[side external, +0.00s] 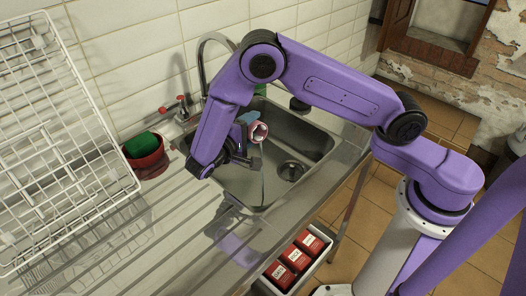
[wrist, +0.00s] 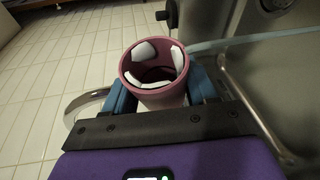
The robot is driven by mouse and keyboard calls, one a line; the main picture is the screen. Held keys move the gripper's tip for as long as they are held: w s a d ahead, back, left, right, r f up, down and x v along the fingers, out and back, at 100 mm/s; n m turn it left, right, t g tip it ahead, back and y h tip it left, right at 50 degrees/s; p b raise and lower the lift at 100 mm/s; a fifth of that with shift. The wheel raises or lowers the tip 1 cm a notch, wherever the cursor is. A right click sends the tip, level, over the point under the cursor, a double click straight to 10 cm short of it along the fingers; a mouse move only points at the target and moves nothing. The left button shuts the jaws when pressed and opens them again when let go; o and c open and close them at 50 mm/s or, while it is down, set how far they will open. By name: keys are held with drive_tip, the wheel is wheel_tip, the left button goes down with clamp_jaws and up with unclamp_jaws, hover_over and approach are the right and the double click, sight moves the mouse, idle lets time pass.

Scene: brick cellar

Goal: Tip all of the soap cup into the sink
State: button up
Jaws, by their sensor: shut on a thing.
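In the wrist view the cup (wrist: 153,92) shows a maroon rim and white soap pieces (wrist: 144,51) inside, near the mouth. I cannot tell how many there are. My gripper (side external: 249,138) is shut on the cup; its blue fingers press both sides in the wrist view (wrist: 160,86). The sink's drain (side external: 291,171) is visible, and I see no soap on the visible basin floor.
A chrome tap (side external: 204,50) with red handles stands behind the sink, close to my arm. A red bowl (side external: 146,160) with a green sponge (side external: 142,145) and a white dish rack (side external: 62,130) are at left. A tray of red boxes (side external: 297,262) is below the front edge.

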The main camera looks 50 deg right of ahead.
drive_tip(key=shift+s+r+m+h, duration=0.2)
drive_tip(key=shift+m+h, duration=0.1)
drive_tip(key=shift+m, duration=0.2)
idle(0.6)
drive_tip(key=shift+w+f+n, duration=0.15)
drive_tip(key=shift+w+n, duration=0.05)
drive_tip(key=shift+n, duration=0.2)
drive_tip(key=shift+w+d+f+n+g+y, duration=0.15)
drive_tip(key=shift+w+f+n+y, duration=0.1)
drive_tip(key=shift+w+n, duration=0.15)
drive_tip(key=shift+w+a+f+n+g+y, duration=0.1)
drive_tip(key=shift+w+n+g+y, duration=0.05)
drive_tip(key=shift+w+n+y, duration=0.2)
drive_tip(key=shift+f+n, duration=0.1)
drive_tip(key=shift+n, duration=0.15)
